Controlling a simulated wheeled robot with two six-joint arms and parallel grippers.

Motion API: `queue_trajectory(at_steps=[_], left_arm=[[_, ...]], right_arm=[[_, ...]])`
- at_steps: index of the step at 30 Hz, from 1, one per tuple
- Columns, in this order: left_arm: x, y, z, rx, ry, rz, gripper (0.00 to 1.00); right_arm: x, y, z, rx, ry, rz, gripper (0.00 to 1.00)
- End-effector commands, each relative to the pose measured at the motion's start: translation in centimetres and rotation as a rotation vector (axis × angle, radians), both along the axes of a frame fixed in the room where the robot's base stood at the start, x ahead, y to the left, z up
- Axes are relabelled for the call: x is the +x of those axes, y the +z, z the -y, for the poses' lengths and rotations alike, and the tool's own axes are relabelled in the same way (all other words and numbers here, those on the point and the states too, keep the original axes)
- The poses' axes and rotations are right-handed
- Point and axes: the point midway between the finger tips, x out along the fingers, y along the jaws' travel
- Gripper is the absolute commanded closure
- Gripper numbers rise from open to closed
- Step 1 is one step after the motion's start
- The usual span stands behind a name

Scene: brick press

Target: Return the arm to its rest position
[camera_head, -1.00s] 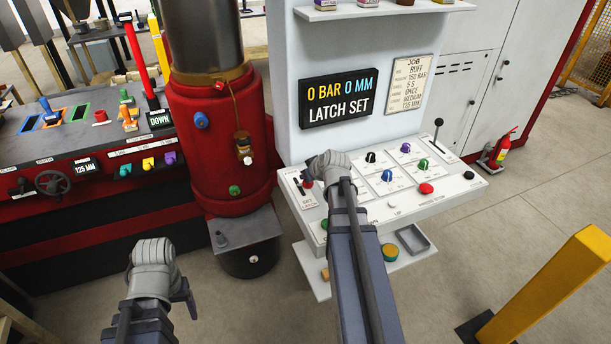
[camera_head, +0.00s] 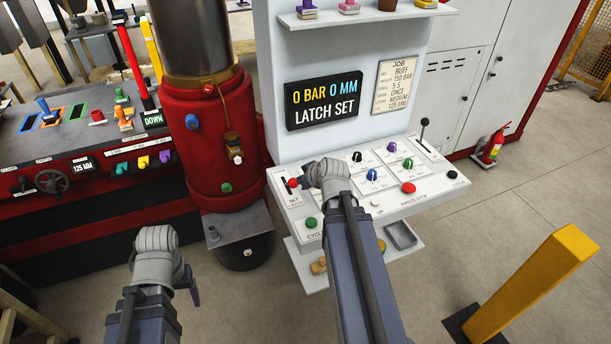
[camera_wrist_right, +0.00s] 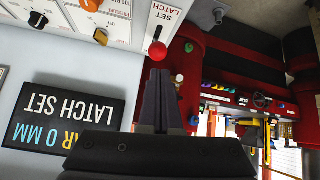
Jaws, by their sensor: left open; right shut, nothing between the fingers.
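My right arm (camera_head: 350,255) reaches over the white control panel (camera_head: 436,190). Its wrist is just right of the red-knobbed latch lever (camera_head: 293,182), and its fingers are hidden behind it. In the right wrist view the right gripper (camera_wrist_right: 160,78) is shut and empty, its tips close to the lever's red knob (camera_wrist_right: 158,50); whether they touch is unclear. My left gripper (camera_head: 190,285) hangs over the floor at lower left, apart from everything; it is open, with only part of a finger showing. The display (camera_head: 323,99) reads 0 BAR 0 MM, LATCH SET.
The red press cylinder (camera_head: 215,140) stands left of the panel. A low shelf with a small tray (camera_head: 401,236) is under the panel. A yellow post (camera_head: 535,285) stands at lower right. Open floor lies between post and panel.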

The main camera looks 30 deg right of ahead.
Motion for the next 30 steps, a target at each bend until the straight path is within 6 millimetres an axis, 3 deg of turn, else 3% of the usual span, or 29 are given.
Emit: queue_trajectory(at_steps=[14, 17, 20, 23, 27, 30], left_arm=[[0.0, -0.1, 0.0, 0.0, 0.0, 0.0, 0.27], [0.0, -0.4, 0.0, 0.0, 0.0, 0.0, 0.27], [0.0, -1.1, 0.0, 0.0, 0.0, 0.0, 0.27], [0.0, -2.2, 0.0, 0.0, -0.001, 0.0, 0.27], [0.0, -3.6, 0.0, 0.001, -0.002, 0.0, 0.27], [0.0, -4.6, 0.0, 0.001, -0.003, 0.0, 0.27]], right_arm=[[0.2, 0.0, 0.0, 0.0, 0.001, 0.001, 1.0], [0.2, -0.6, -1.3, 0.009, 0.02, -0.019, 1.0], [0.1, -2.3, -4.9, 0.03, 0.067, -0.083, 1.0], [-0.8, -4.8, -10.4, 0.052, 0.133, -0.195, 1.0], [-3.5, -8.0, -17.8, 0.052, 0.207, -0.378, 1.0], [-6.1, -9.9, -22.1, 0.026, 0.238, -0.504, 1.0]])
